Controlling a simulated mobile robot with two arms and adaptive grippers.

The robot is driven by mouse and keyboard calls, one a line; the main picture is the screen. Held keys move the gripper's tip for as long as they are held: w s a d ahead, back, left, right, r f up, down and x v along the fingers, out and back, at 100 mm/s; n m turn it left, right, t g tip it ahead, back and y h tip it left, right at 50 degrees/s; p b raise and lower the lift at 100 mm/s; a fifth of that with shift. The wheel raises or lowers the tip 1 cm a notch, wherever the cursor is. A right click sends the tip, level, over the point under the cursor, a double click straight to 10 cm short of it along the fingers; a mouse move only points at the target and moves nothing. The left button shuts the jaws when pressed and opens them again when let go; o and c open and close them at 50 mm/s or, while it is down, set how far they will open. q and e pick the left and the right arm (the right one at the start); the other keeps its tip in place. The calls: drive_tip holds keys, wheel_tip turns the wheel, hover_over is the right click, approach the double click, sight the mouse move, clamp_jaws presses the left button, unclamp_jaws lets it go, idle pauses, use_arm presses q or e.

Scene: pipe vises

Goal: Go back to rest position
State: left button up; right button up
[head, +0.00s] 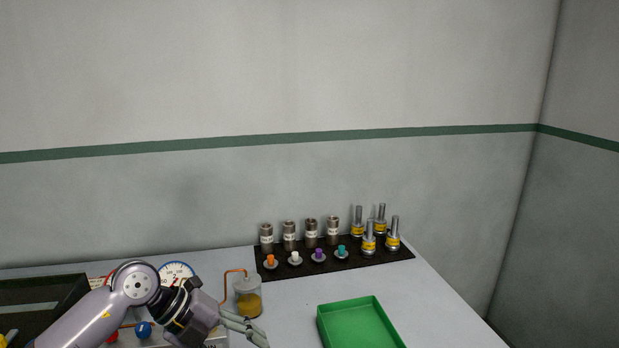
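My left gripper (258,340) comes in from the left at the bottom of the head view, at the end of my purple-grey arm. Its grey fingers point down to the right over the table's front part, left of the green tray (322,329). I see no object between the fingers, but their tips are close to the bottom edge and I cannot tell how far apart they are. My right gripper is not in view.
A black mat (378,257) at the back holds several metal cylinders, coloured knobs and yellow-banded parts. A jar (249,300) with amber liquid stands just behind my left gripper. A gauge (176,271) and a blue knob (143,330) are near my arm. A dark box (72,290) is left. Table right of the tray is clear.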

use_arm(q)
drive_tip(key=s+d+r+h, duration=0.2)
drive_tip(key=d+r+h, duration=0.25)
drive_tip(key=d, duration=0.45)
wheel_tip(320, 180, up, 8)
drive_tip(key=d+n+t+h, duration=0.2)
drive_tip(key=n+t+h, duration=0.2)
drive_tip(key=t+h, duration=0.3)
drive_tip(key=w+a+n+t+y, duration=0.4)
drive_tip(key=a+n+t+y, duration=0.4)
drive_tip(key=n+t, duration=0.45)
drive_tip(key=s+a+f+n+g+y, duration=0.25)
drive_tip(key=a+f+n+y, duration=0.35)
drive_tip(key=f, duration=0.3)
drive_tip(key=s+a+f+n+g+y, duration=0.2)
drive_tip(key=a+f+n+g+y, duration=0.1)
drive_tip(key=a+f+n+y, duration=0.35)
drive_tip(key=s+d+f+g, duration=0.1)
drive_tip(key=s+f+g, duration=0.5)
drive_tip(key=s+f, duration=0.45)
drive_tip(key=s+f+g, duration=0.6)
drive_tip(key=s+f, duration=0.1)
drive_tip(key=s, duration=0.6)
wheel_tip(320, 180, down, 24)
drive_tip(key=s+a+f+g, duration=0.2)
drive_tip(key=s+a+f, duration=0.1)
drive_tip(key=s+f, duration=1.4)
drive_tip(key=shift+s+f+h, duration=0.15)
drive_tip(key=shift+f+h, duration=0.15)
drive_tip(key=shift+f, duration=0.1)
